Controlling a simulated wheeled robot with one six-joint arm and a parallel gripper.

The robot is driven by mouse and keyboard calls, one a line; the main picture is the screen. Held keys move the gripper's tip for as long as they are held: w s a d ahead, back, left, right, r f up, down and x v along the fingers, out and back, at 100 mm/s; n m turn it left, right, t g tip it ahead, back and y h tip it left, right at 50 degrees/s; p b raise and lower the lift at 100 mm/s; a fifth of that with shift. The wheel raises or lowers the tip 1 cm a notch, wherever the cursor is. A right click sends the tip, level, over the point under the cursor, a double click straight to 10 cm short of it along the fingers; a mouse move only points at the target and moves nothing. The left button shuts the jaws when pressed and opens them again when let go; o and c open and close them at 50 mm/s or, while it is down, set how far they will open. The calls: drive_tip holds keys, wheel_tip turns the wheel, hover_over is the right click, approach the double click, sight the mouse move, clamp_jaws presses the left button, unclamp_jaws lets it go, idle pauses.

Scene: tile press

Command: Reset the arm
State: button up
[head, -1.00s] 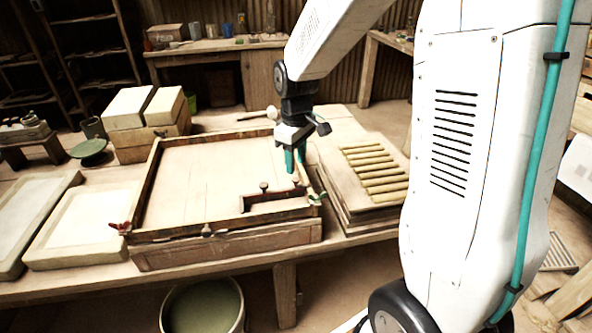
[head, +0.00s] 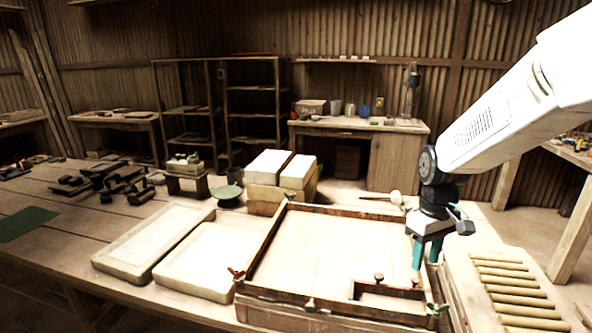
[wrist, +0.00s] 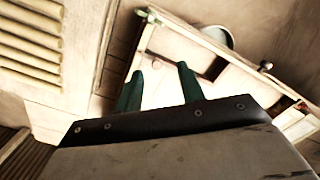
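My gripper (head: 425,254) hangs at the end of my white arm, on the right of the head view. Its two teal fingers point down over the right side of the framed wooden press (head: 342,311). In the wrist view the fingers (wrist: 160,85) stand apart with nothing between them, so the gripper is open and empty. The press frame (wrist: 215,45) shows beyond the fingertips. I cannot tell the exact height of the fingertips above the frame. A dark bracket with knobs (head: 388,291) sits in the frame's front right corner.
Slatted rods (head: 517,295) lie on a board to the right of the press. Two pale slabs (head: 196,262) lie to its left, and pale blocks (head: 268,166) stand behind. Dark tools (head: 115,180) lie at the far left. A green mat (head: 25,222) lies at the left edge.

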drive_tip(key=s+a+r+m, duration=0.1)
drive_tip(key=s+a+r, duration=0.1)
drive_tip(key=s, duration=0.6)
drive_tip(key=s+a+r+m+t, duration=0.1)
drive_tip(key=s+r, duration=0.3)
drive_tip(key=s, duration=0.4)
drive_tip(key=s+a+r+m+t, duration=0.1)
drive_tip(key=s+r, duration=0.3)
drive_tip(key=s, duration=0.4)
drive_tip(key=shift+s+a+m, duration=0.15)
drive_tip(key=shift+a+m, duration=0.45)
drive_tip(key=shift+a, duration=0.25)
idle(0.9)
